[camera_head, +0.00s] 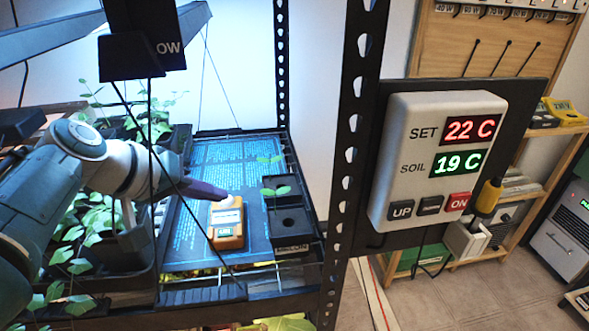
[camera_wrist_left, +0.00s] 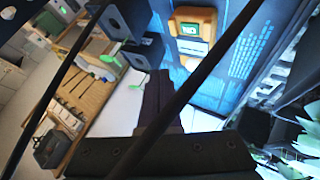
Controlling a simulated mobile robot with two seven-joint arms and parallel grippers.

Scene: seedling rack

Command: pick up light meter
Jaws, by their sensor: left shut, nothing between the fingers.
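The light meter (camera_head: 227,238) is an orange handheld box with a pale face, a small green display and a white dome. It lies on the dark blue printed mat (camera_head: 190,220) on the rack shelf. My left gripper (camera_head: 222,194) reaches in from the left, shut and empty, its tip beside the dome in the head view. I cannot tell whether it touches. In the left wrist view the light meter (camera_wrist_left: 190,48) is near the top, beyond and right of the shut fingers (camera_wrist_left: 159,75), apart from them in the picture. My right gripper is not in view.
Black pots (camera_head: 290,222) with small seedlings stand right of the meter. Leafy plants (camera_head: 88,225) crowd the left. A black rack post (camera_head: 350,150) and a controller box (camera_head: 440,160) stand at the right. Thin black cords hang in front of the shelf.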

